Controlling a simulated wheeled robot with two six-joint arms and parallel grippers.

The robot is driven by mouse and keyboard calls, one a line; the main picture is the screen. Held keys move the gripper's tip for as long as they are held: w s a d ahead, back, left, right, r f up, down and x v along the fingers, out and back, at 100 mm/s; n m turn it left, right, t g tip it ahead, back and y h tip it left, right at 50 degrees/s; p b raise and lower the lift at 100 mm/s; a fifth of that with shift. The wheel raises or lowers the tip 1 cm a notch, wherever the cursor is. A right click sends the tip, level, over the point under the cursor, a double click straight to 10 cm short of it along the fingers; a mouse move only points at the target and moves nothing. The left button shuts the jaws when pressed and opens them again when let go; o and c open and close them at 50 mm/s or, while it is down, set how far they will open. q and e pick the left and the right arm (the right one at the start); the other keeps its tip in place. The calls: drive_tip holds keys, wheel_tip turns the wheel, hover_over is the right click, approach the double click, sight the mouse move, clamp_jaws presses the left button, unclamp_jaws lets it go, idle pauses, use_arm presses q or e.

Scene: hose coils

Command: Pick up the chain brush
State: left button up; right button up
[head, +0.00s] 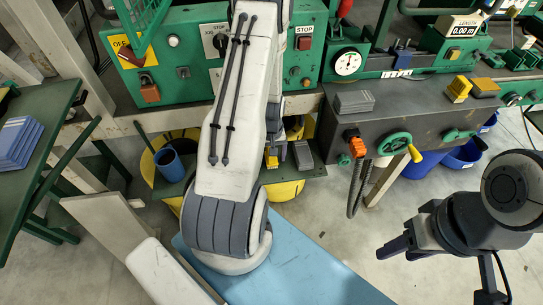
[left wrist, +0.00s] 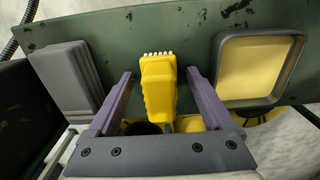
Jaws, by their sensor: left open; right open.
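The chain brush (left wrist: 158,88) looks like a yellow block with white bristles at its far end, in the middle of the left wrist view. A small yellow piece (head: 271,159) beside my arm in the head view appears to be the same brush. My left gripper (left wrist: 160,74) is open, with one purple finger on each side of the brush and a visible gap at both sides. In the head view my left arm hides most of that gripper. My right gripper (head: 396,243) is open and empty, over the floor at the right.
A grey stacked block (left wrist: 63,76) lies left of the brush and a grey-rimmed square tray (left wrist: 222,75) right of it, on the dark green shelf (left wrist: 150,20). A blue cup (head: 169,165) stands on the shelf's left part. The machine with an orange fitting (head: 356,145) stands to the right.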

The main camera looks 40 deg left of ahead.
use_arm(q)
clamp_jaws()
drive_tip(key=shift+r, duration=0.15)
drive_tip(key=shift+w+r+b, duration=0.1)
drive_tip(key=shift+r+b, duration=0.2)
drive_tip(key=shift+r, duration=0.3)
wheel_tip(320, 180, up, 3)
drive_tip(key=shift+f+b, duration=0.2)
drive_tip(key=shift+b, duration=0.2)
drive_tip(key=s+d+r+b, duration=0.2)
drive_tip(key=d+r, duration=0.5)
drive_tip(key=d, duration=0.4)
drive_tip(key=shift+s+d, duration=0.25)
